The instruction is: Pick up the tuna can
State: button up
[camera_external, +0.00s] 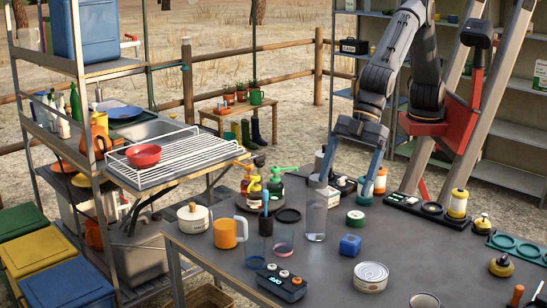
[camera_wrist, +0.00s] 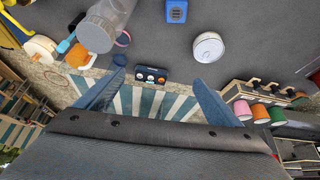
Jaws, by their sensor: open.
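The tuna can (camera_external: 370,276) is a short round tin with a pale lid, lying flat near the front edge of the dark table. In the wrist view it is the white-topped round tin (camera_wrist: 208,47), beyond the right fingertip. My gripper (camera_external: 345,187) is open and empty, with blue fingers pointing down above the far part of the table. In the external view it is up and behind the can, well apart from it. Both fingers also show in the wrist view (camera_wrist: 157,77), spread wide.
A blue cube (camera_external: 350,245) sits just behind the can. A tall clear bottle (camera_external: 316,212) stands close to my gripper's left finger. A dark box with knobs (camera_external: 281,283) lies left of the can. An open tin (camera_external: 424,300) is at its right front. Bare table surrounds the can.

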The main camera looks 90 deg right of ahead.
jog(key=s+a+f+n+y, duration=0.1)
jog(key=s+a+f, duration=0.1)
jog(key=s+a, duration=0.65)
send_near(372, 271)
jog(key=shift+w+a+f, duration=0.55)
jog(key=shift+w+f, duration=0.05)
jog(key=shift+f, duration=0.05)
jog(key=shift+w+a+f+p, duration=0.1)
jog(key=shift+f+p, duration=0.2)
jog(key=shift+f, duration=0.05)
jog(key=shift+s+p+x, duration=0.2)
jog(key=shift+p+x, duration=1.25)
jog(key=shift+x, duration=2.25)
jog(key=shift+f, duration=0.15)
jog(key=c, duration=1.3)
